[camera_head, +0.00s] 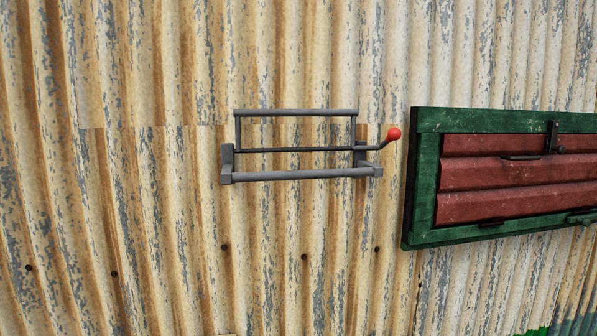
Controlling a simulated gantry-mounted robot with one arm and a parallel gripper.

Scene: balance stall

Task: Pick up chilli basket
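No chilli basket shows in the head view. My gripper is not in view either. A grey metal rack of bars (300,175) is fixed on the corrugated wall near the middle of the picture. A crank-like handle with a red ball knob (394,134) sticks out at its right end. I cannot see anything held on the rack.
The corrugated, rusty cream-coloured wall (120,220) fills most of the view. A green-framed shutter with red slats (424,190) stands to the right of the rack, with dark metal latches on it. No table or floor surface is clearly in view.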

